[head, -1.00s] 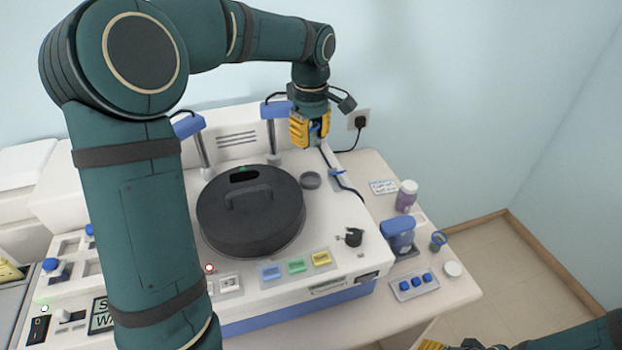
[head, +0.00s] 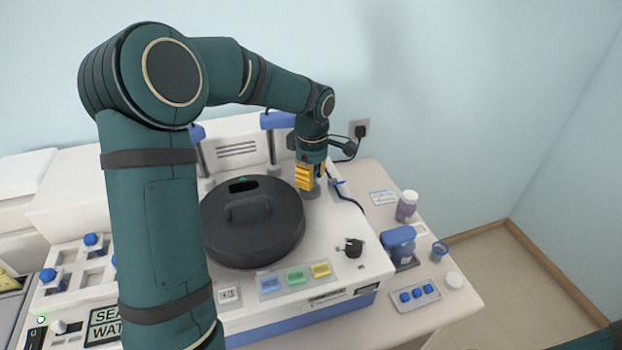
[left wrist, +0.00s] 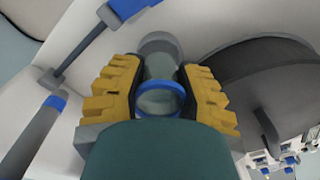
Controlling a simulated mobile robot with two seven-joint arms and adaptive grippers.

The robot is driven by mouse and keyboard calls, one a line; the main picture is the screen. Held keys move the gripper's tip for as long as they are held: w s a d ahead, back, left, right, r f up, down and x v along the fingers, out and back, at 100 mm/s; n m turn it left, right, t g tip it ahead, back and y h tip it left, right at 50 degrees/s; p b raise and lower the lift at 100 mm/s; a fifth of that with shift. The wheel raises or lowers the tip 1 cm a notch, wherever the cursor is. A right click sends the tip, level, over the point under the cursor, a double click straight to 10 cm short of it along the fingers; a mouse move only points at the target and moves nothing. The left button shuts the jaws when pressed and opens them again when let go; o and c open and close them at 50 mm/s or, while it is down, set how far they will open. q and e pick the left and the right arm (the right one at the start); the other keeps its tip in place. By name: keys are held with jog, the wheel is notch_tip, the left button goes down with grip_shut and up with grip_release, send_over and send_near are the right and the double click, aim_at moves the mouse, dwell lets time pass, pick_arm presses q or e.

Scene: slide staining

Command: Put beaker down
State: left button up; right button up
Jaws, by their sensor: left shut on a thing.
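The beaker (left wrist: 158,99) is a clear glass vessel with a blue rim, seen from above in the left wrist view. My left gripper (left wrist: 158,88) is shut on it, with one yellow finger on each side. In the head view the left gripper (head: 311,180) is low over the machine's white top, right of the black lid, and its fingers mostly hide the beaker. A grey round recess (left wrist: 160,44) shows at the beaker's base in the wrist view. I cannot tell whether the beaker touches it. My right gripper is not in view.
The round black lid (head: 252,222) with its handle stands close left of the left gripper. Blue-topped posts (head: 277,122) rise behind. A black knob (head: 351,247), a purple-labelled bottle (head: 406,206) and a blue device (head: 399,246) are to the right.

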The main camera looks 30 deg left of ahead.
pick_arm(q)
jog(key=shift+f, duration=0.55)
jog(key=shift+f+b, duration=0.4)
jog(key=shift+f, duration=0.2)
jog(key=o, duration=0.9)
